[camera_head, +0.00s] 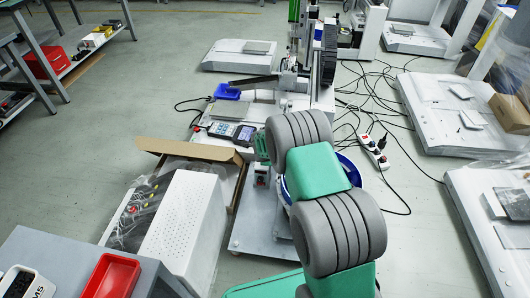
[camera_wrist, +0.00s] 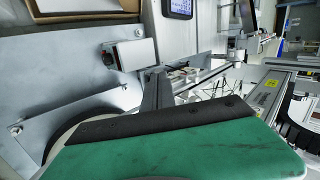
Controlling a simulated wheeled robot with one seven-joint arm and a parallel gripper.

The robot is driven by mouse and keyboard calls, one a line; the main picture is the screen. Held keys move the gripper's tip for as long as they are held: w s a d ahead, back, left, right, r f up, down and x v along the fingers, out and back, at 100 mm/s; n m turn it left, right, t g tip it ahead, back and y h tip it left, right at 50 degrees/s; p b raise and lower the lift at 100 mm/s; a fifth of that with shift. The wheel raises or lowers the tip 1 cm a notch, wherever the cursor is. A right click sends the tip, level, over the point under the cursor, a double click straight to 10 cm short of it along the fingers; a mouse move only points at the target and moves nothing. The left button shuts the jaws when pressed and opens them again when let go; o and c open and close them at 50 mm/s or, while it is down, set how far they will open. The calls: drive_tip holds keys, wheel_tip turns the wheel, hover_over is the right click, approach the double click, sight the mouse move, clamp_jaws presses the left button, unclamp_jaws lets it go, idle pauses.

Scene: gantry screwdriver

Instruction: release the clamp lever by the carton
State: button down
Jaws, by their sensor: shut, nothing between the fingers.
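The open carton (camera_head: 188,150) stands at lower left of centre in the head view, a white perforated box (camera_head: 183,222) inside it. Its brown edge shows at the top left of the wrist view (camera_wrist: 88,17). A small grey block (camera_wrist: 130,54) sits on the metal plate near the carton; I cannot tell whether it is part of the clamp lever. No lever handle is clearly made out. My gripper (camera_wrist: 154,72) shows in the wrist view as dark fingers above the green hand, shut and empty, right of the block.
A handheld unit with a screen (camera_head: 232,131) lies beyond the carton. The gantry (camera_head: 325,60) stands behind it. A power strip (camera_head: 373,150) and loose cables cover the floor at right. A red tray (camera_head: 112,277) is at lower left. The left floor is clear.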

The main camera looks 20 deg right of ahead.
drive_tip(key=shift+a, duration=0.1)
drive_tip(key=s+a+r+p, duration=0.5)
drive_tip(key=s+a+r, duration=0.1)
drive_tip(key=r, duration=0.4)
drive_tip(key=shift+s+a+p, duration=0.2)
drive_tip(key=shift+a+p, duration=0.15)
drive_tip(key=shift+a, duration=0.2)
drive_tip(key=shift+r, duration=0.1)
